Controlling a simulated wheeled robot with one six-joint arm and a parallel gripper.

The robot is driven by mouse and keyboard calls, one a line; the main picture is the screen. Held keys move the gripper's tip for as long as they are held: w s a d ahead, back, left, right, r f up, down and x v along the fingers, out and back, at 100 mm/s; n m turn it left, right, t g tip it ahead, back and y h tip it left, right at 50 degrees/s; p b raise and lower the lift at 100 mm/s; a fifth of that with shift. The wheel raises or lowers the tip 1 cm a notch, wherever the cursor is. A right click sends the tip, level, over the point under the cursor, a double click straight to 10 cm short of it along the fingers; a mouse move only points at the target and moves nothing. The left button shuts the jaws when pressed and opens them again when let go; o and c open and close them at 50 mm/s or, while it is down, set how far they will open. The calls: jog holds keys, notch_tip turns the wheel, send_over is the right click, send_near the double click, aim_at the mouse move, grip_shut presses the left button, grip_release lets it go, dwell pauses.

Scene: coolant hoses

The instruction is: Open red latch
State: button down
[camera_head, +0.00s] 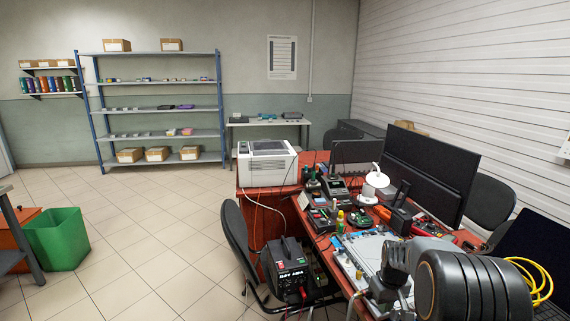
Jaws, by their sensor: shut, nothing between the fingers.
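I cannot make out a red latch in this view. A pale board with blue edges and small fittings (366,246) lies on the red-brown desk, partly behind my arm. My arm's dark round joint and grey links fill the bottom right and hide part of the desk. My gripper's fingertips do not show; they are hidden behind the arm or below the picture edge.
The red-brown desk (312,222) is crowded with tools, a white printer (267,163) and dark monitors (425,168). A chair (238,240) and a black power unit (287,265) stand at its left. Yellow hose (540,280) lies far right. Left floor is clear, beside a green bin (58,238).

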jog(key=shift+s+d+f, duration=0.1)
jog(key=shift+d+f, duration=0.3)
jog(key=shift+d, duration=0.3)
jog(key=shift+d+f, duration=0.35)
jog(key=shift+d, duration=0.4)
jog(key=shift+a, duration=0.2)
jog(key=shift+s, duration=0.15)
jog(key=shift+r, duration=0.15)
notch_tip(320, 180, up, 6)
jog(key=p, duration=0.5)
jog(key=shift+w+r, duration=0.15)
jog(key=shift+w, duration=0.05)
